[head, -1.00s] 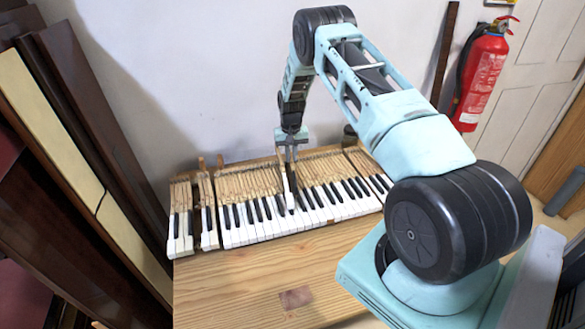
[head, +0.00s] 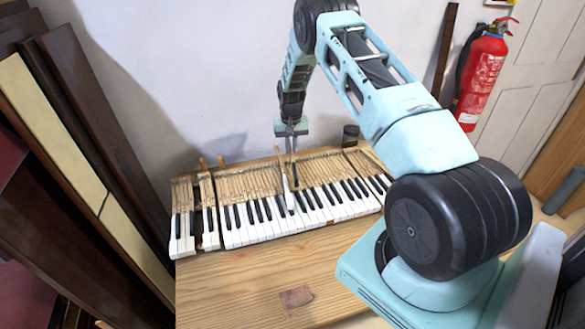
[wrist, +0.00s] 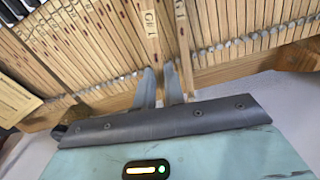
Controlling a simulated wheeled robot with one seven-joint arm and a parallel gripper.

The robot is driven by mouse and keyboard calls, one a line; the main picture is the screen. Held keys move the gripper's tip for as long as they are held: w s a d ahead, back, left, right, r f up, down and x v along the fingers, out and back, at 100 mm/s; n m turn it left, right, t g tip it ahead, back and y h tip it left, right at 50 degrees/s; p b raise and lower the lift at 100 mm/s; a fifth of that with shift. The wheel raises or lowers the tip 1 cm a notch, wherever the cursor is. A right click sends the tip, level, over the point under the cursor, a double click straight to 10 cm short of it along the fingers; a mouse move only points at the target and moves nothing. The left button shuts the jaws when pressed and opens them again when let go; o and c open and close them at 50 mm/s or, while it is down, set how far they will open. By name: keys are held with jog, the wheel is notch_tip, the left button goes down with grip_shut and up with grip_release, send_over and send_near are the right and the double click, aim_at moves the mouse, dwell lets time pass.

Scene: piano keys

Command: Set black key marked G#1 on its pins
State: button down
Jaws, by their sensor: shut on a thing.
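Tall panels (head: 85,150) stand at the left, the wall behind.

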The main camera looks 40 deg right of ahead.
jog(key=shift+r+p, duration=0.95)
jog(key=shift+r, duration=1.25)
